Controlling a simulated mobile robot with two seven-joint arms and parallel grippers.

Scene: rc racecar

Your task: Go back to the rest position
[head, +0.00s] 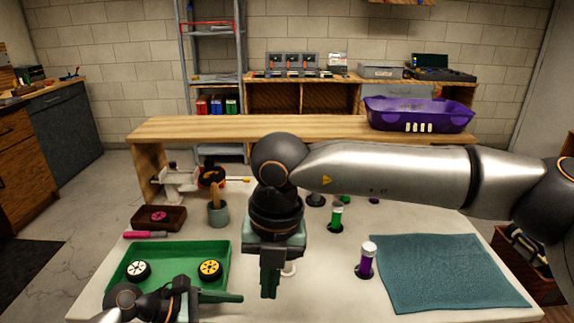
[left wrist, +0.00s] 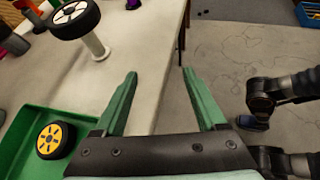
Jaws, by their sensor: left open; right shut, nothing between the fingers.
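My right gripper (head: 269,285) is shut and empty, pointing down over the middle of the white table (head: 330,290). My left gripper (head: 212,298) is low at the front left, by the green tray (head: 222,255). In the left wrist view its fingers (left wrist: 160,75) are spread with nothing between them, above the table's edge. The tray holds a white-hubbed wheel (head: 138,270) and a yellow-hubbed wheel (head: 210,269), the latter also in the left wrist view (left wrist: 55,140). That view also shows a white-hubbed wheel (left wrist: 74,17) at a white post (left wrist: 96,45); whether they touch is unclear.
A purple-filled vial (head: 366,262), a green one (head: 336,218) and a teal cloth (head: 448,270) lie to the right of my right gripper. A brown box (head: 160,218), a pink marker (head: 145,235) and a cup (head: 218,214) are at left. A purple basket (head: 418,114) stands on the wooden bench behind.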

